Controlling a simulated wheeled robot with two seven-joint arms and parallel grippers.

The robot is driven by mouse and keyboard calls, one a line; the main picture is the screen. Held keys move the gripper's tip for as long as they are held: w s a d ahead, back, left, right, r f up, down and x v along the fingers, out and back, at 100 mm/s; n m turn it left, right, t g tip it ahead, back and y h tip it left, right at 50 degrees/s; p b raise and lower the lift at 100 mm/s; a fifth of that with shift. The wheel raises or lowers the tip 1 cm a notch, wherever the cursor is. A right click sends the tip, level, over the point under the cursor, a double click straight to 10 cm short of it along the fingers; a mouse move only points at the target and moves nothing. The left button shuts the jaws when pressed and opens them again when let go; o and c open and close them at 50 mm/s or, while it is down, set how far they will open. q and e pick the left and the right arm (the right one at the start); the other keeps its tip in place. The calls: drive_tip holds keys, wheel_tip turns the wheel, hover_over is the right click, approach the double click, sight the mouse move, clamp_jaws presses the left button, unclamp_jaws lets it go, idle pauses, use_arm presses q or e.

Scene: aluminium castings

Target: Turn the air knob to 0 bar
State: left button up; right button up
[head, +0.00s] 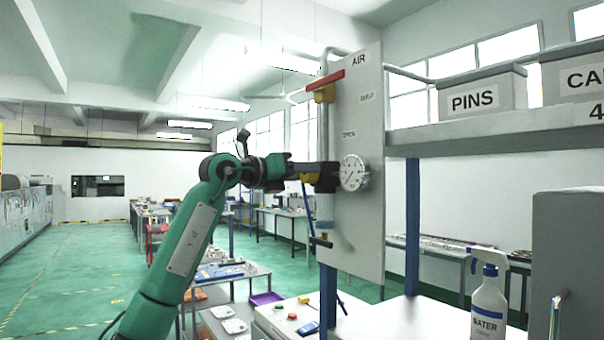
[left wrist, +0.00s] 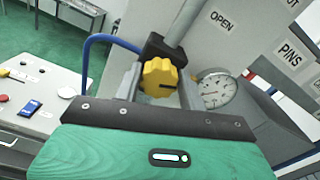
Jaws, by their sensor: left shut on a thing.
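The yellow air knob (left wrist: 160,78) is a scalloped knob with a dark line on its face, on a dark block at the pipe. In the left wrist view it sits between my gripper's two fingers. My left gripper (head: 322,176) reaches in from the left and is shut on this knob, which it mostly hides in the head view. The round white pressure gauge (head: 353,172) is just to the right of the gripper; it also shows in the left wrist view (left wrist: 215,90). Its reading is too small to tell. My right gripper is not in view.
A grey panel (head: 366,220) marked AIR stands behind the knob. A red lever (head: 325,80) is above, on the vertical pipe (head: 324,128). A shelf (head: 500,128) with a PINS bin (head: 482,92) is at right. A spray bottle (head: 489,300) stands below it.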

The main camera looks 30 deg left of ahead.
use_arm(q)
drive_tip(key=shift+a+f+n+b, duration=0.1)
drive_tip(key=shift+n+b, duration=0.25)
drive_tip(key=shift+n, duration=3.2)
drive_tip(key=shift+a+f+n+b, duration=0.1)
drive_tip(key=shift+n+b, duration=0.25)
drive_tip(key=shift+n, duration=3.2)
drive_tip(key=o, duration=1)
